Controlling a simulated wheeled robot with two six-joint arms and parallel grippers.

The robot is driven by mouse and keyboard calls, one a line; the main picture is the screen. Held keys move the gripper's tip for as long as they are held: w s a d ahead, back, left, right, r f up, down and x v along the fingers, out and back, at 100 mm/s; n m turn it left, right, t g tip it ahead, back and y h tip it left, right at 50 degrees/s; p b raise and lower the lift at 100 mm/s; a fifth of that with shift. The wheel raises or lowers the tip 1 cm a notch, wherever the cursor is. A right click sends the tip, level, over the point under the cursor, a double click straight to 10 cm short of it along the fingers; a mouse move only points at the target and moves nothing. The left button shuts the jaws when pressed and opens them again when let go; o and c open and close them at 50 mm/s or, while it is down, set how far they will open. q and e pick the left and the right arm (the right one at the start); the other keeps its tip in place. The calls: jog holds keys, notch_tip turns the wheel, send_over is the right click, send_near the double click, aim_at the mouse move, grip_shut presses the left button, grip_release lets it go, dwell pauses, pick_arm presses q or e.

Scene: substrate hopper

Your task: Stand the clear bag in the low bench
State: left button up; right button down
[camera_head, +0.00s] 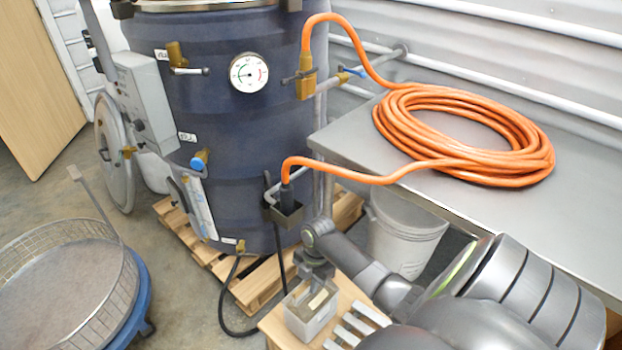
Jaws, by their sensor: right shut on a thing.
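The clear bag (308,316), a pale boxy pouch with a tan patch near its top, is upright at the low wooden bench (272,325). My right gripper (316,284) is above it, pointing down and shut on its top. I cannot tell whether the bag's bottom rests on the bench or hangs just above it. A pale slatted rack (352,330) is on the bench, right of the bag; my right arm hides part of the bench. My left gripper is out of view.
A large dark blue vessel (225,120) stands on a wooden pallet (240,292) behind. A steel table (450,205) at right carries a coiled orange hose (465,130). A white bucket (400,240) stands below it. A round mesh basket (65,290) is at left.

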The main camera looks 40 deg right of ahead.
jog(key=shift+w+f, duration=0.15)
jog(key=shift+f, duration=0.45)
jog(key=c, duration=1.5)
grip_release()
jog(key=r, duration=0.4)
jog(key=d+r, duration=0.1)
jog(key=r, duration=0.7)
jog(key=shift+d+p, duration=0.3)
jog(key=shift+d, duration=0.1)
jog(key=shift+a, duration=0.1)
